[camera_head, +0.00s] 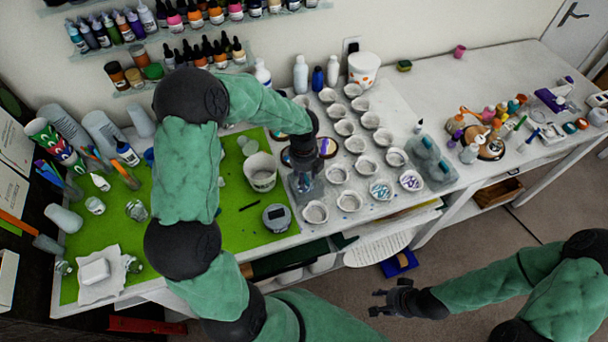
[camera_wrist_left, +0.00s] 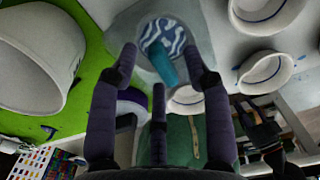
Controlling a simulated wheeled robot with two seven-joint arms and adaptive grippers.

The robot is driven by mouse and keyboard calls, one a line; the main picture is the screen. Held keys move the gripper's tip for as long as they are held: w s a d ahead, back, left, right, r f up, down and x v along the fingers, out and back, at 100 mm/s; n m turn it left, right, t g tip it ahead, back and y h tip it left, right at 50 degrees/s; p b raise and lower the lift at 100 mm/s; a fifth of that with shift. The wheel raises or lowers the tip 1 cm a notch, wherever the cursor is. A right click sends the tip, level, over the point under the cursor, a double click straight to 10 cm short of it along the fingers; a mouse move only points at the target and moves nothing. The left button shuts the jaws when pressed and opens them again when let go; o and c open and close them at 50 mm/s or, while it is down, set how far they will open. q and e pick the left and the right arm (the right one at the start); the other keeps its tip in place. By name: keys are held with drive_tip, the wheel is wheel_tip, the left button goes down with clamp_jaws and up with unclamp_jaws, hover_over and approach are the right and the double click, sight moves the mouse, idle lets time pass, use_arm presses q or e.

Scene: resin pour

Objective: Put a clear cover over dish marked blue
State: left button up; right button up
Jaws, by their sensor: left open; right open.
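My left gripper (camera_head: 305,182) is open and points down near the right edge of the green mat. In the left wrist view its fingers (camera_wrist_left: 160,85) stand around a teal knob (camera_wrist_left: 166,68). Around the knob is a pale see-through shape that looks like a clear cover (camera_wrist_left: 140,68). A blue-and-white wavy pattern (camera_wrist_left: 168,36) shows at its middle; I cannot tell whether it lies under the cover. White dishes stand in rows on the right, one with a blue swirl (camera_head: 381,190) and one with purple marks (camera_head: 411,180). My right gripper (camera_head: 392,298) is open and empty, over the floor.
A white tub (camera_head: 260,172) and a grey round device (camera_head: 277,217) stand on the green mat (camera_head: 240,232) beside my left gripper. A grey-blue block with rounded tops (camera_head: 431,158) lies right of the dishes. Bottles stand along the wall.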

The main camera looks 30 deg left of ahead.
use_arm(q)
wheel_tip(320, 180, up, 12)
idle(0.6)
idle(0.5)
